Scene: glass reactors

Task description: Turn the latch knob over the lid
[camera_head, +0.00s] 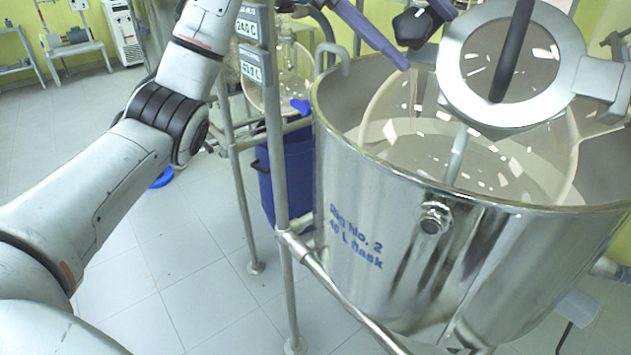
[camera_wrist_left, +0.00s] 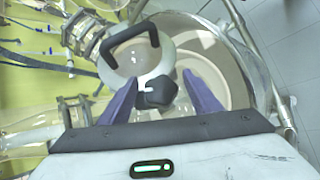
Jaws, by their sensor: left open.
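The black lobed latch knob (camera_head: 413,27) is at the top of the head view, beside the round lid (camera_head: 459,76). The lid has a clear window and a black bar handle (camera_head: 511,50). My left gripper (camera_head: 425,38) is open, with one purple finger on each side of the knob. In the left wrist view the knob (camera_wrist_left: 157,92) sits between the fingertips of my left gripper (camera_wrist_left: 159,78), with narrow gaps at its sides. The handle (camera_wrist_left: 104,65) and lid (camera_wrist_left: 150,57) are just beyond it. My right gripper is not in view.
A large shiny metal vessel (camera_head: 390,225) with a glass flask inside stands below the lid. Metal frame posts (camera_head: 275,150) with temperature displays (camera_head: 247,25) stand left of it. A blue bin (camera_head: 290,175) is behind the posts.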

